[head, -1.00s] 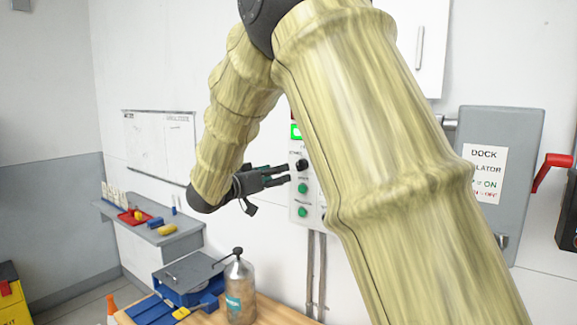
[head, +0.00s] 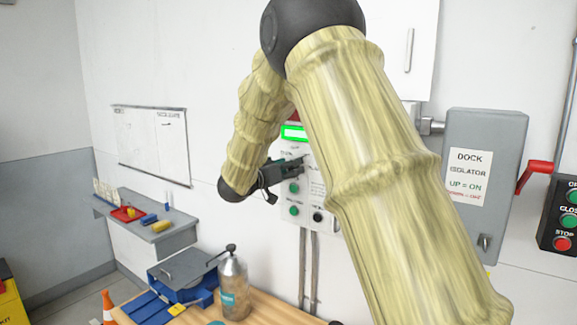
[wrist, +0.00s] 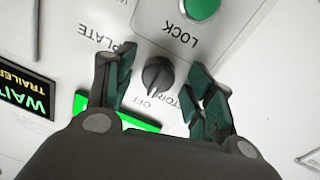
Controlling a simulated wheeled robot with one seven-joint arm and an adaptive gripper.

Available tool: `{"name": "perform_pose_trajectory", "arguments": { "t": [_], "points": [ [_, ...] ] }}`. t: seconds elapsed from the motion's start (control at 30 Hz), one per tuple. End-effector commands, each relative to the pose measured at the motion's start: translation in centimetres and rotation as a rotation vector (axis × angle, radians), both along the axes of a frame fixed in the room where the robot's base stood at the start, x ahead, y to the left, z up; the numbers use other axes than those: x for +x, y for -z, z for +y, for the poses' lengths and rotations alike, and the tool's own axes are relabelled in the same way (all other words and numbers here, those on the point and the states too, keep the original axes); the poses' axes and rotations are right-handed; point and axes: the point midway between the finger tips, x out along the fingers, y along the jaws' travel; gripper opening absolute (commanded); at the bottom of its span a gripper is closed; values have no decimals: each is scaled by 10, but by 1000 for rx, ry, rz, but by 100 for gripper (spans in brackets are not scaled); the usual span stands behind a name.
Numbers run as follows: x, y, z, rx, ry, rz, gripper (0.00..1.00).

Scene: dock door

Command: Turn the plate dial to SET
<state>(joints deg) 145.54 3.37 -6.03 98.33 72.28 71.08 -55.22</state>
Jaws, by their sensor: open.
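The plate dial (wrist: 157,76) is a small black ridged knob on the light panel, seen in the wrist view. The word PLATE is printed to its left, and OFF and a partly hidden STOR... label lie below it. Its ridge runs roughly up and down in the picture; I cannot tell which end is the pointer. My gripper (wrist: 162,62) is open, with one finger on each side of the dial and gaps showing between. In the head view my gripper (head: 292,167) is at the control panel (head: 313,228) and hides the dial.
A green LOCK button (wrist: 200,6) is close to the dial, and a lit green display (head: 294,132) is above. Another black knob (head: 318,216) is lower on the panel. A grey isolator box (head: 478,210) with a red handle (head: 533,173) and a bench with a bottle (head: 234,285) are nearby.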

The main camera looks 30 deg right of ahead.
Motion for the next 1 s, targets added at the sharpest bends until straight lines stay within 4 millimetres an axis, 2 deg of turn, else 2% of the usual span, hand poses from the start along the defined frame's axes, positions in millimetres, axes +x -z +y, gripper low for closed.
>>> {"name": "perform_pose_trajectory", "arguments": {
  "t": [0.23,0.4,0.5,0.77,1.0],
  "points": [
    [0,0,0,0,0,0,52],
    [0,0,0,0,0,0,21],
    [0,0,0,0,0,0,8],
    [0,1,0,9,0,-20,8],
    [0,4,0,53,0,-127,8]
  ]
}}
